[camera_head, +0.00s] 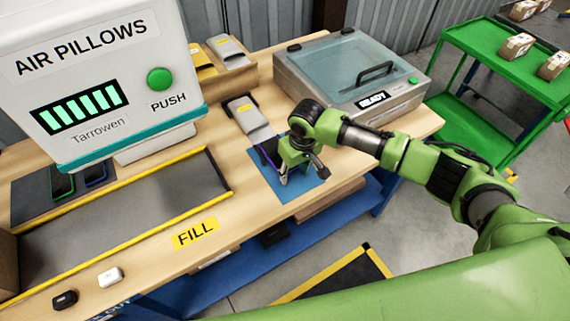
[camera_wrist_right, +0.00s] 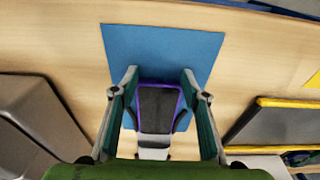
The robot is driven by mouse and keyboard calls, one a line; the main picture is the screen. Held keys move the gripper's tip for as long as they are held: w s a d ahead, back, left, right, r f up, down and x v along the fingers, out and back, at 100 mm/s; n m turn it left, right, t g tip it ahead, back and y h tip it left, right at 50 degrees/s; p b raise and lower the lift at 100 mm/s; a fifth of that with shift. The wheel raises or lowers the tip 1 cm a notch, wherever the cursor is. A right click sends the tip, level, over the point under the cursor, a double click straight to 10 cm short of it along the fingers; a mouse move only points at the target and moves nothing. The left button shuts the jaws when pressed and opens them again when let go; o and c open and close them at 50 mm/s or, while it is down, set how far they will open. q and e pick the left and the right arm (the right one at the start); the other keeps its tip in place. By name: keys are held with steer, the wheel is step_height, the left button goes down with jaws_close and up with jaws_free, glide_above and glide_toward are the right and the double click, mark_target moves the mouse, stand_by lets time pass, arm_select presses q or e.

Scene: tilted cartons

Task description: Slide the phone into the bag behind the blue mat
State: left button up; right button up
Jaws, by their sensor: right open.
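The phone, dark with a purple edge (camera_head: 265,153), lies at the back edge of the blue mat (camera_head: 306,186). It also shows in the right wrist view (camera_wrist_right: 159,105). The grey bag with a yellow label (camera_head: 250,117) lies just behind the mat. The phone's far end meets the bag's mouth; I cannot tell how much of it is inside. My right gripper (camera_head: 284,178) is over the mat, open, with one finger on each side of the phone in the wrist view (camera_wrist_right: 162,84). My left gripper is not in view.
A sealer marked READY (camera_head: 352,75) stands right of the bag. The air pillow machine (camera_head: 105,75) and a yellow-edged tray (camera_head: 125,205) are at left. Two more phones (camera_head: 62,183) lie on a dark mat. More bags (camera_head: 228,52) are at the back.

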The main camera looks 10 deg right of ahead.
steer(key=shift+w, duration=0.1)
steer(key=shift+w+a+b, duration=0.3)
steer(key=shift+w+b, duration=0.15)
steer(key=shift+w, duration=0.3)
steer(key=shift+w+a+b, duration=0.25)
steer(key=shift+w+b, duration=0.2)
steer(key=shift+w, duration=0.3)
steer(key=shift+w+a+b, duration=0.3)
steer(key=shift+w+b, duration=0.15)
steer(key=shift+w, duration=0.3)
steer(key=shift+w+a+f+b, duration=0.1)
steer(key=shift+w+a+b, duration=0.15)
steer(key=shift+w+b, duration=0.45)
steer(key=shift+w+a+r+b, duration=0.1)
steer(key=shift+w+a+b, duration=0.15)
steer(key=shift+w+b, duration=0.45)
steer(key=shift+w+a+f+b, duration=0.1)
steer(key=shift+w+a+b, duration=0.15)
steer(key=shift+w+b, duration=0.45)
steer(key=shift+w+a, duration=0.1)
steer(key=shift+w, duration=0.15)
